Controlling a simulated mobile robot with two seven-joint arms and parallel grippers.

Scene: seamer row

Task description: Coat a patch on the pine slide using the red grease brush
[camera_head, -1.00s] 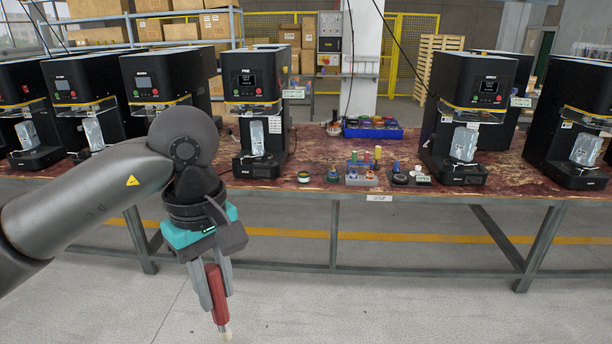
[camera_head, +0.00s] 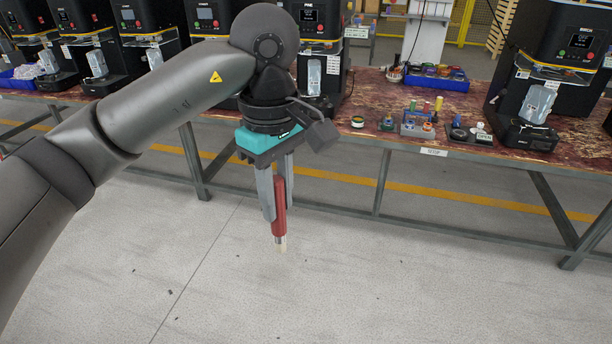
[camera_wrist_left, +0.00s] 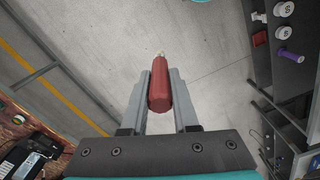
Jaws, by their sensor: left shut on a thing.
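My left gripper (camera_head: 278,203) is shut on the red grease brush (camera_head: 280,222) and holds it over the open floor in front of the bench. The brush has a red handle and a small pale tip pointing down. In the left wrist view the red brush (camera_wrist_left: 160,95) sits between the two grey fingers, its pale tip away from the gripper. I cannot make out the pine slide in either view. My right gripper is not in view.
A long bench (camera_head: 352,150) carries black machines (camera_head: 550,75), a blue bin (camera_head: 436,82), a small holder with coloured handles (camera_head: 417,130) and several pots. A dark rack (camera_wrist_left: 262,70) with white round items and a purple item (camera_wrist_left: 291,57) stands right in the wrist view.

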